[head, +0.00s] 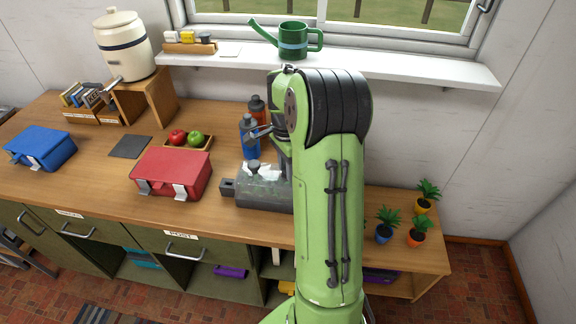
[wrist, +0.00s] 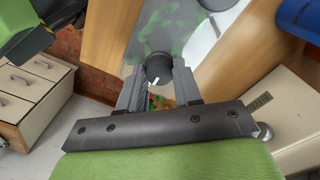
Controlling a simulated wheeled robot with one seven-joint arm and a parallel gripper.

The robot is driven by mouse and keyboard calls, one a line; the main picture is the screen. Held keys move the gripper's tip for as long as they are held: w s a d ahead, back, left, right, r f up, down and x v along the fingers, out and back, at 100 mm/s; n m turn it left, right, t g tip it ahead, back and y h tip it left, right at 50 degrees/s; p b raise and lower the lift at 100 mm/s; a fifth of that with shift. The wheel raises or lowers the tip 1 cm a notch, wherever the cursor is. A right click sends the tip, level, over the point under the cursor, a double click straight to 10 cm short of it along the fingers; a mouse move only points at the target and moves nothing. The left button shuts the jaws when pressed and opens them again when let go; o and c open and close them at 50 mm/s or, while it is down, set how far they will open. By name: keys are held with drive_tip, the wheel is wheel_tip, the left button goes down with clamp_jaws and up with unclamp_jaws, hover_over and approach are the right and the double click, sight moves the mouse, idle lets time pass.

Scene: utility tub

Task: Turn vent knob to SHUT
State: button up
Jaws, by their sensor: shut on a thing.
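A dark round knob (wrist: 158,65) with a small white mark sits against a mottled grey-green surface (wrist: 178,22) in the wrist view. My gripper (wrist: 160,78) has one finger on each side of the knob and is shut on it. The knob's lettering cannot be read. In the head view, a grey mottled tub (head: 260,192) stands on the wooden worktop, with a small dark knob on its top (head: 254,166) and a stub at its left side. My green arm covers the tub's right part, and my fingers cannot be made out clearly there.
A blue bottle (head: 249,138) and an orange bottle (head: 258,106) stand behind the tub. A red case (head: 171,172) lies left of it, with a fruit tray behind the case. Small potted plants (head: 417,235) stand at the right. A green watering can (head: 292,42) is on the sill.

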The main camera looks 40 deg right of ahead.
drive_tip(key=shift+c, duration=0.4)
drive_tip(key=shift+n, duration=0.4)
drive_tip(key=n+p, duration=0.1)
drive_tip(key=n, duration=0.7)
drive_tip(key=shift+n+h+p, duration=0.3)
drive_tip(key=n, duration=0.4)
drive_tip(key=shift+a, duration=0.1)
drive_tip(key=n, duration=0.4)
drive_tip(key=shift+n, duration=0.4)
